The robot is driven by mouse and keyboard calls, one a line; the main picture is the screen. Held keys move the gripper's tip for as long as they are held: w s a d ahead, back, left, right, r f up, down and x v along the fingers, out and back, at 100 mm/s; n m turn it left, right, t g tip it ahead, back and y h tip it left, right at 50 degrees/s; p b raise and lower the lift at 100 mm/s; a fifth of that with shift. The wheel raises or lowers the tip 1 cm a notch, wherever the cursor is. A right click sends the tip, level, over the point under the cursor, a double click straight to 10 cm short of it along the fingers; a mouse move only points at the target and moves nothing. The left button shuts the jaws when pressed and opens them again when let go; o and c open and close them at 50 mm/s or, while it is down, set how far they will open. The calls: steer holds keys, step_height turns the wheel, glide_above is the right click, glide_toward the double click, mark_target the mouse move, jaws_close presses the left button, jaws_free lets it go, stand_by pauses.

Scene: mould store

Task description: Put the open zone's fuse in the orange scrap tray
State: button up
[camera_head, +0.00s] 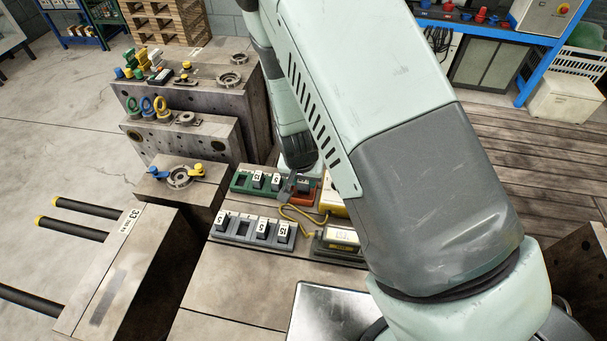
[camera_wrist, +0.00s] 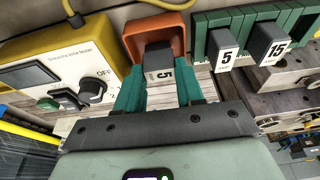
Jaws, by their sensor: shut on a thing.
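My gripper (camera_wrist: 161,74) is shut on a dark grey fuse (camera_wrist: 158,62) with a white label reading 5, held between its green fingers. The fuse's far end overlaps the orange scrap tray (camera_wrist: 178,22) in the wrist view; I cannot tell whether it touches the tray floor. In the head view the orange tray (camera_head: 303,198) sits at the right end of the green fuse rack (camera_head: 241,182), and my arm hides most of the gripper. The grey fuse rack (camera_head: 248,239) in front holds several labelled fuses and shows a gap second from left.
The yellow zone tester (camera_wrist: 113,50) stands left of the tray in the wrist view, its dial near OFF. The green rack's fuses 5 (camera_wrist: 224,55) and 15 (camera_wrist: 268,45) stand close at right. A yellow cable (camera_head: 300,217) lies between the racks.

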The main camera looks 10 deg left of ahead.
steer(key=o, duration=1.4)
steer(key=shift+r, duration=0.1)
steer(key=shift+r, duration=3.95)
